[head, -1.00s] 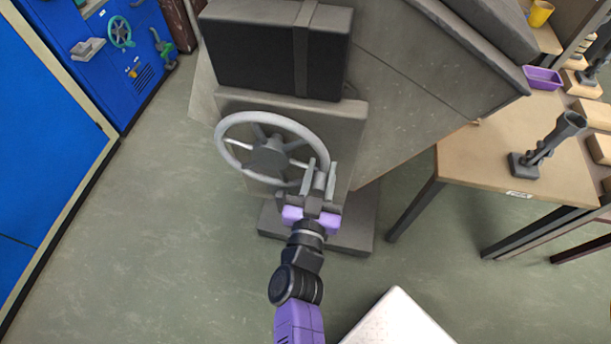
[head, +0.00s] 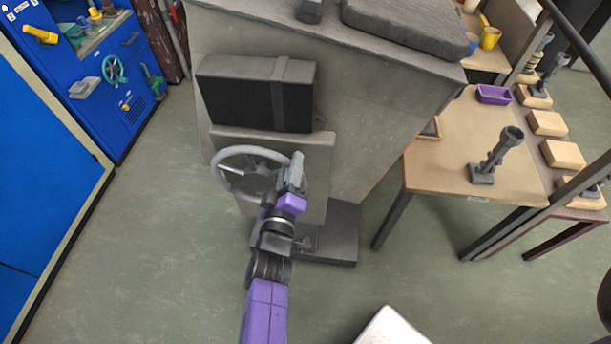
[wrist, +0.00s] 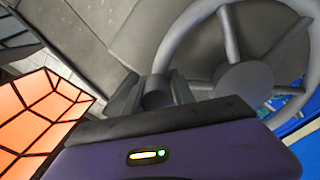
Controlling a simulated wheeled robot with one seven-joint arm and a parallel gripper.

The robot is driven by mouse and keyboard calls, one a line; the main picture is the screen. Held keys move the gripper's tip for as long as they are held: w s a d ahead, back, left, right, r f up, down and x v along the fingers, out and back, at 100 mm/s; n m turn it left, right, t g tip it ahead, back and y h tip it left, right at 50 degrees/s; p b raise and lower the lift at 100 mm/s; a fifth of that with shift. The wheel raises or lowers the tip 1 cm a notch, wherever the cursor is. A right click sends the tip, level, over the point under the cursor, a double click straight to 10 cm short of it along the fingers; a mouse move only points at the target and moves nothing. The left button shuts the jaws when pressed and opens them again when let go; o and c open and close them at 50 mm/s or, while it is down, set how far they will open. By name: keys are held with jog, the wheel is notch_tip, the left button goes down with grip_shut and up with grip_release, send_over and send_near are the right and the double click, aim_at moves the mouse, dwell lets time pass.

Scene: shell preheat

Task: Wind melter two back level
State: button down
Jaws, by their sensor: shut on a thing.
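The melter (head: 365,130) is a large grey body on a stand, its top face sloping down to the right in the head view. A grey spoked handwheel (head: 257,181) is on the front of the stand, below a black strapped box (head: 255,95). My gripper (head: 296,172) is at the wheel's right side, shut on its crank handle. In the wrist view, the wheel (wrist: 245,85) fills the upper right and a dark grey cylindrical handle (wrist: 156,91) stands at the jaws. No number shows on the melter.
A blue cabinet (head: 105,75) with a small green wheel stands at the left. A wooden table (head: 445,165) with a dark fixture (head: 497,155) and a purple tray (head: 493,94) is at the right. Floor (head: 150,250) left of the stand is clear.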

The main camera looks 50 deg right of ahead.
aim_at(249, 153)
jog(key=w+a+r+n, duration=0.1)
jog(key=n, duration=0.1)
jog(key=w+r+n, duration=0.1)
jog(key=n, duration=0.1)
jog(key=w+a+r+n, duration=0.1)
jog(key=w+r+n, duration=0.1)
jog(key=shift+a, duration=0.3)
jog(key=shift+w+a+r+n+b, duration=0.25)
jog(key=shift+w+a+n, duration=0.35)
jog(key=shift+w+n, duration=0.4)
jog(key=shift+w+a+r+n+b, duration=0.2)
jog(key=shift+w+a+n, duration=0.45)
jog(key=shift+n, duration=0.65)
jog(key=shift+w, duration=0.1)
jog(key=c, duration=1.1)
grip_release()
jog(key=shift+f, duration=0.2)
jog(key=shift+a, duration=0.1)
jog(key=shift+s+a+f, duration=0.1)
jog(key=shift+s+a, duration=0.1)
jog(key=shift+a, duration=0.05)
jog(key=b+v, duration=0.2)
jog(key=v, duration=0.5)
